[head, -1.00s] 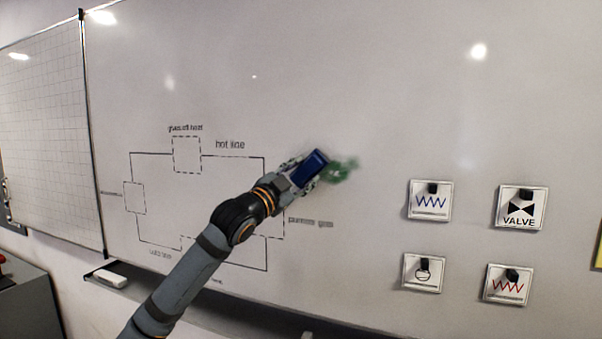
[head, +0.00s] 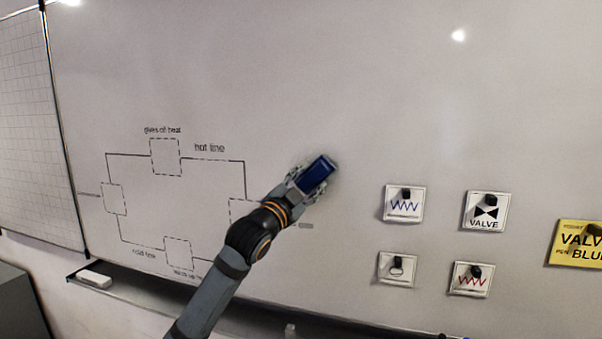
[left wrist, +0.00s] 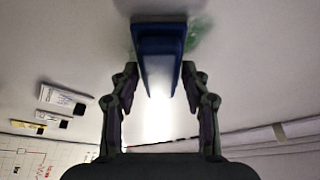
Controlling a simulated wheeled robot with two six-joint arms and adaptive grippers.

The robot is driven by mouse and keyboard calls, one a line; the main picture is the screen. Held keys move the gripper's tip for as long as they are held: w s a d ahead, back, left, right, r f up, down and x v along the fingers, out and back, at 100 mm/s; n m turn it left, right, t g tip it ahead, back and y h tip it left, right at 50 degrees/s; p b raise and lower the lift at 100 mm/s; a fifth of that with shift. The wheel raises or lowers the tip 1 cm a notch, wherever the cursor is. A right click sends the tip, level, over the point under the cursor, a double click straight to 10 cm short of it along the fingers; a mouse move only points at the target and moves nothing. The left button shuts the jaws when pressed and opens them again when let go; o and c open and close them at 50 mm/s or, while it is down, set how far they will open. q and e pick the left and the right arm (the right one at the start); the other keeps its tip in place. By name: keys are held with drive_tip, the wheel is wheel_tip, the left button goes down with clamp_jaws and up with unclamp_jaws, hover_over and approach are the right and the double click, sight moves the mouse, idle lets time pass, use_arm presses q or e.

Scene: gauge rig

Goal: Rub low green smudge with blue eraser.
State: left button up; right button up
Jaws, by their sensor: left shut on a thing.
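The blue eraser (head: 317,174) is held in my left gripper (head: 311,182) against or close to the whiteboard (head: 330,80), right of the drawn diagram. In the left wrist view the eraser (left wrist: 160,42) sits between the two fingers of the left gripper (left wrist: 160,78). Some of the green smudge (left wrist: 203,30) shows beside and behind the eraser there. In the head view no green is clear; the eraser and gripper cover that spot. Whether the eraser touches the board cannot be told for sure. My right gripper is not in view.
Several symbol cards, such as the valve card (head: 486,211), are on the board at right. A yellow card (head: 577,243) is at the far right. A white block (head: 94,279) lies on the lower ledge (head: 130,290). The board above the eraser is clear.

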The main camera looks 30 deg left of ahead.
sight(327, 176)
use_arm(q)
drive_tip(key=shift+w+d+r+p, duration=0.1)
drive_tip(key=shift+w+d+p, duration=0.1)
drive_tip(key=shift+d+p, duration=0.45)
drive_tip(key=shift+d, duration=0.45)
drive_tip(key=shift+w+d, duration=0.2)
drive_tip(key=shift+d, duration=0.55)
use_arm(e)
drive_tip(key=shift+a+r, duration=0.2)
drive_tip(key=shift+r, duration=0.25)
